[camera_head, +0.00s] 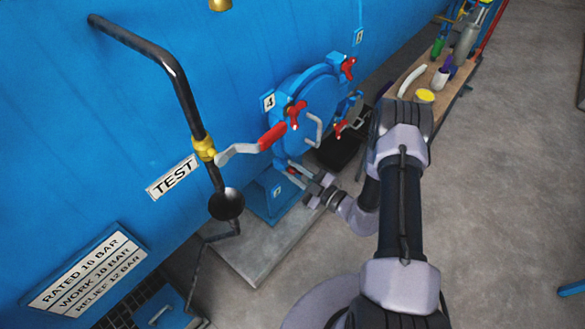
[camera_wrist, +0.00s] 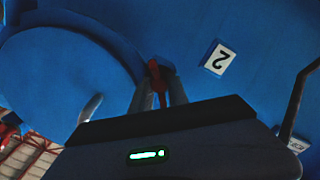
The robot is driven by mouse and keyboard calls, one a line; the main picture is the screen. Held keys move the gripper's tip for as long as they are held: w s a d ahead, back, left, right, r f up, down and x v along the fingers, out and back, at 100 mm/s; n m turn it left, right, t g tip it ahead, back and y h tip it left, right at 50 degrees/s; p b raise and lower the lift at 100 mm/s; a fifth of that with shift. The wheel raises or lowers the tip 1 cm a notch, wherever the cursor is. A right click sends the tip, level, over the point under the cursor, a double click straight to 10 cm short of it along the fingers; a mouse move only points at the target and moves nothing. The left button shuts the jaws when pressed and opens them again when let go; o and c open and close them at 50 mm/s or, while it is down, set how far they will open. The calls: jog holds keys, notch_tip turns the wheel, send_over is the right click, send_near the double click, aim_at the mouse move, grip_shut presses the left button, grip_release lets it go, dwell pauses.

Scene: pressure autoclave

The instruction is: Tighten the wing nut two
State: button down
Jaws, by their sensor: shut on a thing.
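Wing nut two is a red wing nut (camera_wrist: 154,76) beside the white label marked 2 (camera_wrist: 219,58) in the wrist view, at the rim of the round blue hatch (camera_wrist: 65,80). My gripper (camera_wrist: 158,88) has its two grey fingers on either side of the nut and is shut on it. In the head view my gripper (camera_head: 299,178) reaches to the lower left of the hatch (camera_head: 316,98), above the blue support foot. The nut is mostly hidden there by the fingers.
Other red wing nuts sit near label 4 (camera_head: 296,113), at the upper right (camera_head: 347,68) and lower right of the hatch. A red-handled lever (camera_head: 250,143) on a black pipe stands left. A bench (camera_head: 450,85) with bottles stands at the right.

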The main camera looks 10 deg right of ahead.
jog(key=m, duration=0.4)
jog(key=shift+p, duration=0.35)
jog(key=shift+d+m, duration=0.1)
jog(key=shift+m, duration=1.7)
jog(key=c, duration=1.3)
grip_release()
jog(key=shift+d, duration=0.1)
jog(key=p+v, duration=0.1)
jog(key=v, duration=1.6)
jog(key=shift+s+p, duration=0.1)
jog(key=shift+p, duration=0.3)
